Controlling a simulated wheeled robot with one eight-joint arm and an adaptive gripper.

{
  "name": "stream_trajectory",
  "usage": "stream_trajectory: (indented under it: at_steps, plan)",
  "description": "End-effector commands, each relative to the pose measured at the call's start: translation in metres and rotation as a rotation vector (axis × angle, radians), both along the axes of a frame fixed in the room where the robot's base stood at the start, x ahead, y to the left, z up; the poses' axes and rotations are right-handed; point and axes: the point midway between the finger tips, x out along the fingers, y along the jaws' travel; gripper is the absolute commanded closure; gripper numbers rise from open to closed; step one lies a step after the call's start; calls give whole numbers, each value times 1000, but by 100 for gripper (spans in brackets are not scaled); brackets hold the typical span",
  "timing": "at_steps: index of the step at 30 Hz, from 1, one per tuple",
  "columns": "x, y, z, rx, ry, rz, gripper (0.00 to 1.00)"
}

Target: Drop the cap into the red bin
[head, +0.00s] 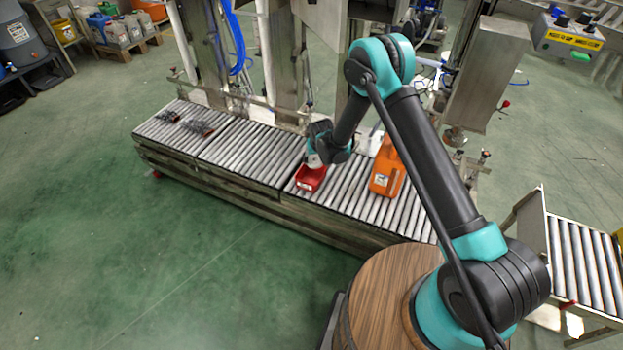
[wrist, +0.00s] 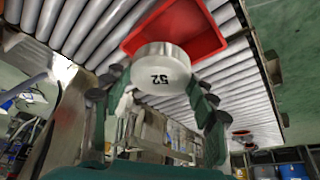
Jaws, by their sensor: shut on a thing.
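The cap (wrist: 161,70) is round and white with "52" on its face, and fills the middle of the wrist view. My gripper (wrist: 162,88) is shut on it, with one dark finger on each side. The red bin (head: 311,179) sits on the roller conveyor in the head view. In the wrist view the red bin (wrist: 205,43) shows behind the cap, which overlaps part of it. In the head view my gripper (head: 315,160) is over the far side of the bin. I cannot tell the exact height of the cap above it.
Small dark items (head: 196,128) lie at the conveyor's left end. Steel posts and a rail rise behind it.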

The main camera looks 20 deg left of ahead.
Motion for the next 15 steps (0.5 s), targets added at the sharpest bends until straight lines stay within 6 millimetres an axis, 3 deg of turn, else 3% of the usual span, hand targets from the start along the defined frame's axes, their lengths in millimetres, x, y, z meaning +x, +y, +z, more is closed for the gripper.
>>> stream_trajectory:
  at_steps: [6, 15]
  plan:
    - [0, 0, -14, 0, 0, 0, 61]
    - [0, 0, -16, 0, 0, 0, 61]
